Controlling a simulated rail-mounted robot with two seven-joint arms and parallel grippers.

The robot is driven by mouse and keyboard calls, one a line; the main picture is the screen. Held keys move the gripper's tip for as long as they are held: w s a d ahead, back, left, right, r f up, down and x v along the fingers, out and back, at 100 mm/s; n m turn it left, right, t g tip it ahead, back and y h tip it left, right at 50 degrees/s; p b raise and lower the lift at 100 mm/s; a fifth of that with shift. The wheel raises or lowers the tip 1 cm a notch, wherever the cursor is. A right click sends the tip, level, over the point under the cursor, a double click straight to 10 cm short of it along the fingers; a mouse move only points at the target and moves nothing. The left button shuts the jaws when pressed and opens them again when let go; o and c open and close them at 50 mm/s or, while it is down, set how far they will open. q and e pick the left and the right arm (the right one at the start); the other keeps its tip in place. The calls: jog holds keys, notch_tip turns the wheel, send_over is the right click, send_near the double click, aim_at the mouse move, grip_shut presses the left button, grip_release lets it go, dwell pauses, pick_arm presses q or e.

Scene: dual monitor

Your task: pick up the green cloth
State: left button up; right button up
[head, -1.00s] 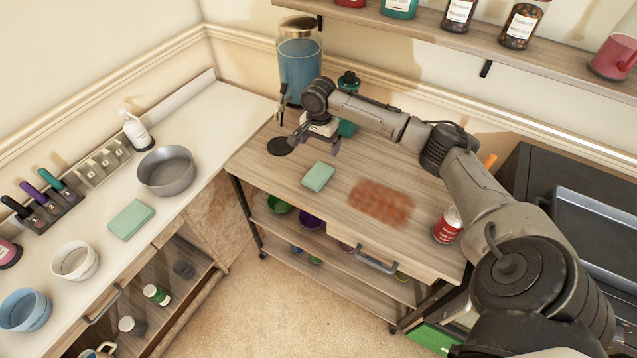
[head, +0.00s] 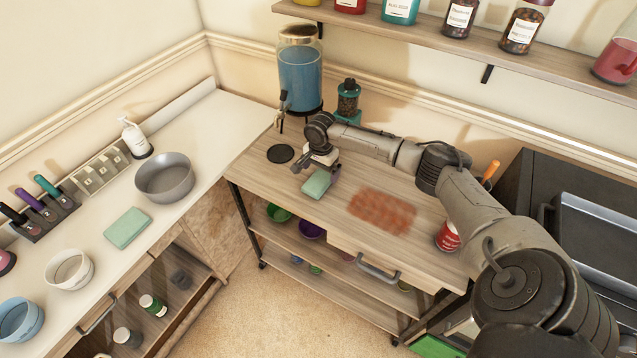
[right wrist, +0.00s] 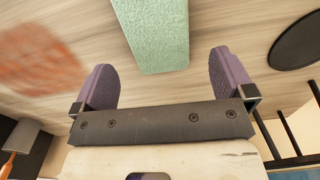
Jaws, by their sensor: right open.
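A folded green cloth (head: 316,185) lies on the wooden cart top (head: 330,210). In the right wrist view the cloth (right wrist: 157,32) lies ahead of the fingers, near the middle between them. My right gripper (head: 315,170) is open and empty just above and beside the cloth; its purple fingers also show in the right wrist view (right wrist: 165,75). The gripper partly hides the cloth's far edge in the head view. I cannot tell whether the fingers touch it. A second folded green cloth (head: 127,228) lies on the white counter at left. My left gripper is out of view.
A reddish-brown stain (head: 381,210) covers the cart top right of the cloth. A black disc (head: 280,153) lies behind it. A blue dispenser (head: 300,72) and teal grinder (head: 348,100) stand at the back. A red can (head: 447,234) stands at the right.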

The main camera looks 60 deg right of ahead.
aim_at(320, 178)
notch_tip(320, 178, down, 4)
jog(key=shift+r+b, duration=0.1)
jog(key=shift+b, duration=0.2)
jog(key=shift+c, duration=1.3)
jog(key=c, duration=0.7)
jog(key=shift+r, duration=0.1)
jog(key=shift+r, duration=0.6)
jog(key=r, duration=0.2)
jog(key=r+p, duration=0.1)
jog(key=shift+s+d+r, duration=0.2)
jog(key=shift+s+d, duration=0.1)
jog(key=shift+s, duration=0.05)
jog(key=s+d+r+p, duration=0.1)
jog(key=s+d+r, duration=0.5)
jog(key=s, duration=0.2)
jog(key=shift+s+r, duration=0.15)
jog(key=shift+s, duration=0.2)
